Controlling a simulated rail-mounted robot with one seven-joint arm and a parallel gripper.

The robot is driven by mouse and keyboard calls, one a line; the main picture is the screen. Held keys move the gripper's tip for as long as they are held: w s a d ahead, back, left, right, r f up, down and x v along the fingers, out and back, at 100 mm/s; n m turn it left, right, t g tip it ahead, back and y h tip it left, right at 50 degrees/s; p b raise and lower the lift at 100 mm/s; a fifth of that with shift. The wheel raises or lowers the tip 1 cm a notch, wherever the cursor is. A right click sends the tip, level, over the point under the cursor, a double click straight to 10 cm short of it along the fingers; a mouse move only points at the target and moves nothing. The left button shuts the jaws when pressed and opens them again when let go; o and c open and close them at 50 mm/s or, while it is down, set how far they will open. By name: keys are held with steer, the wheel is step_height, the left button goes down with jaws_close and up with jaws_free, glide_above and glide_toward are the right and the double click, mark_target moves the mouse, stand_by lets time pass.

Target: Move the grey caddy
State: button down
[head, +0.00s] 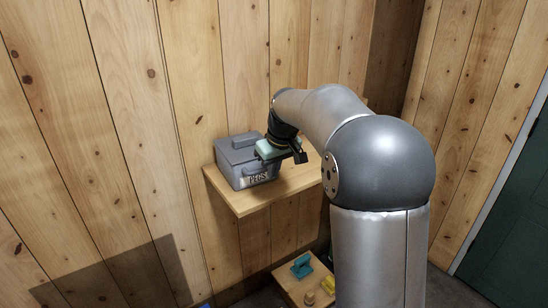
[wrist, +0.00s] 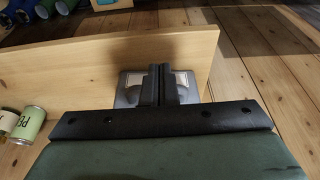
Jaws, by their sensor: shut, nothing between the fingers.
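The grey caddy (head: 238,157) is a box with a lid and a raised handle on top. In the wrist view my gripper's dark fingers (wrist: 161,84) are together, with nothing held. A grey shape shows around them there; I cannot tell whether it is the caddy.
A lower wooden surface (head: 288,286) holds a teal object (head: 302,266) and a yellow object (head: 328,284). A green can (wrist: 29,124) lies at the wrist view's left, with blue cylinders (wrist: 45,8) at its top left. The plank wall stands directly behind the shelf.

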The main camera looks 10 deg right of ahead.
mark_target(249, 163)
steer(key=w+f, duration=0.1)
steer(key=w+a+f+p, duration=0.1)
steer(key=w+f, duration=0.1)
steer(key=shift+w+a+f, duration=0.2)
steer(key=shift+w+f, duration=0.05)
steer(key=shift+w+a+p, duration=0.2)
steer(key=shift+w+p, duration=0.15)
steer(key=shift+w, duration=0.35)
